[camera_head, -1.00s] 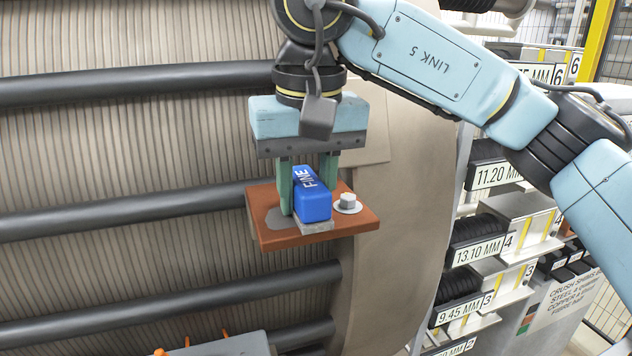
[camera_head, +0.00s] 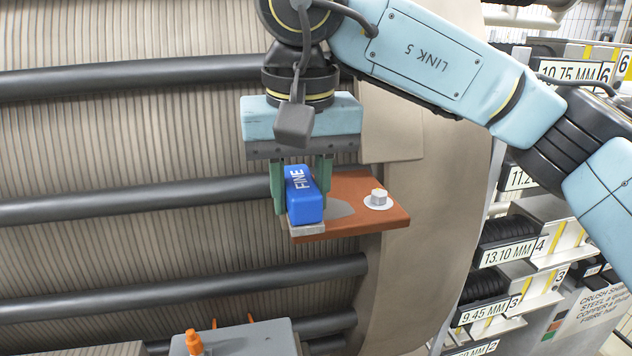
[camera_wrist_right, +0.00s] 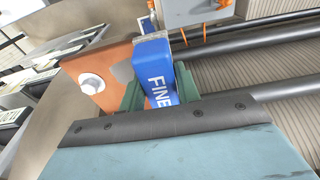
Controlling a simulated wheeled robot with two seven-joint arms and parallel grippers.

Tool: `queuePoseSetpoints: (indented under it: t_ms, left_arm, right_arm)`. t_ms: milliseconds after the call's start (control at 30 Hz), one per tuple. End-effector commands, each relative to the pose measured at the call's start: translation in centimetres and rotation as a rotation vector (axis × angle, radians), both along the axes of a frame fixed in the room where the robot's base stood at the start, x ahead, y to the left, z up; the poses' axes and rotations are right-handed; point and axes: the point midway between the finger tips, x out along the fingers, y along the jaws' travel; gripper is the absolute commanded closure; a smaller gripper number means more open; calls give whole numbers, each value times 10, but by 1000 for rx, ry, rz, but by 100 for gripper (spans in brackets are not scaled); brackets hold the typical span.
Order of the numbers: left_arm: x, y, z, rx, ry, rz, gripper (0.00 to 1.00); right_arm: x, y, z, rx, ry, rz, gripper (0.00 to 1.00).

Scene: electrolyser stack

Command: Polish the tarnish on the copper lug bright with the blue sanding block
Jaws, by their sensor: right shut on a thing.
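The copper lug (camera_head: 365,215) is a flat orange-brown plate standing out from the stack, with a bolt and washer (camera_head: 379,199) on its right part. A dull grey tarnish patch (camera_head: 341,209) shows just right of the block. My right gripper (camera_head: 300,200) is shut on the blue sanding block (camera_head: 306,207), marked FINE, with its grey abrasive underside at the lug's left edge. In the right wrist view the block (camera_wrist_right: 156,72) sits between the green fingers, beside the lug (camera_wrist_right: 100,70) and a bit of grey patch (camera_wrist_right: 123,72). My left gripper is out of view.
The ribbed stack (camera_head: 120,140) with dark horizontal rods (camera_head: 130,200) fills the left and background. A grey box (camera_head: 245,338) with orange fittings is below. Labelled shelves (camera_head: 510,250) stand at the right.

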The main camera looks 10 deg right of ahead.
Motion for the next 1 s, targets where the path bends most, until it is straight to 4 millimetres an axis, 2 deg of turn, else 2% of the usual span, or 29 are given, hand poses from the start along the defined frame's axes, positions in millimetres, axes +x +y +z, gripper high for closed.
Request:
queuePoseSetpoints:
  t_ms: [33,300,700,1000]
  left_arm:
    - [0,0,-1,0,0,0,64]
    - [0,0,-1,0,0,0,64]
    - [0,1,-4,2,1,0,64]
    - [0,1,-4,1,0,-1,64]
  right_arm:
    - [-1,2,-5,-3,10,3,89]
    - [-1,0,-7,-4,13,5,92]
    - [0,-29,-5,-9,15,1,93]
    - [1,-31,-4,-8,13,0,93]
